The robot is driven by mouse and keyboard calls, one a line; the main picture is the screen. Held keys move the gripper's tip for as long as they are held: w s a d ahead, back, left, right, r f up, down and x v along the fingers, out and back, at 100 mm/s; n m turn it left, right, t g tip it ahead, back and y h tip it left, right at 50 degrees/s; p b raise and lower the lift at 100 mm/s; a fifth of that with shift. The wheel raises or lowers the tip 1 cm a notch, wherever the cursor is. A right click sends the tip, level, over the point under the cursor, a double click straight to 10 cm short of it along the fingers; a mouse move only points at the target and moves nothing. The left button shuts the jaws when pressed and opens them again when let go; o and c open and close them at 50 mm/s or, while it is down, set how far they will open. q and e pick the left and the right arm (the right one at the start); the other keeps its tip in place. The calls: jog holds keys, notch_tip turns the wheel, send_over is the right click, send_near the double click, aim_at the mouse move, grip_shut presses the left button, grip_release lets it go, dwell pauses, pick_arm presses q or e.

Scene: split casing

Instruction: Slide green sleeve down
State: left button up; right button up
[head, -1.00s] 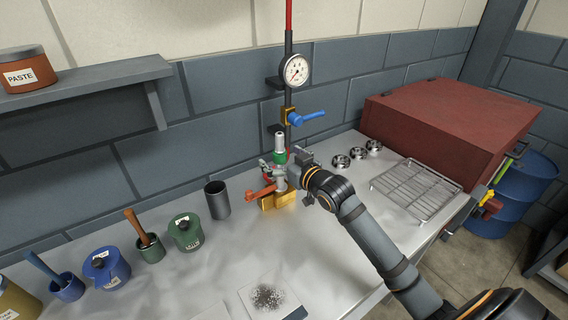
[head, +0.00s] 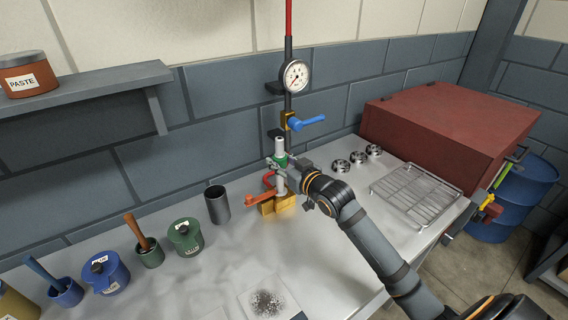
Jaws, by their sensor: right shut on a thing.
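The green sleeve (head: 281,161) is a short ring around the upright silver post (head: 280,146) of the fixture at the back of the bench. The post's silver top shows above it. My right gripper (head: 275,165) reaches in from the right at the sleeve's height and is shut on the sleeve; the fingers partly cover it. Below stand a brass base (head: 277,204) and an orange-red lever (head: 258,199) pointing left. My left gripper is not in view.
A blue-handled valve (head: 306,122) and a gauge (head: 297,75) sit on the pipe above. A dark cup (head: 217,204) stands left of the fixture. A wire rack (head: 412,193) and several metal rings lie to the right, by a red box (head: 450,120).

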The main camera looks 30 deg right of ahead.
jog(key=shift+f+b, duration=0.35)
jog(key=shift+f, duration=0.55)
jog(key=o, duration=1.8)
jog(key=shift+r, duration=0.1)
jog(key=f+p+v, duration=0.1)
jog(key=p+v, duration=0.7)
jog(key=p, duration=0.5)
jog(key=shift+s, duration=0.5)
jog(key=shift+f, duration=0.2)
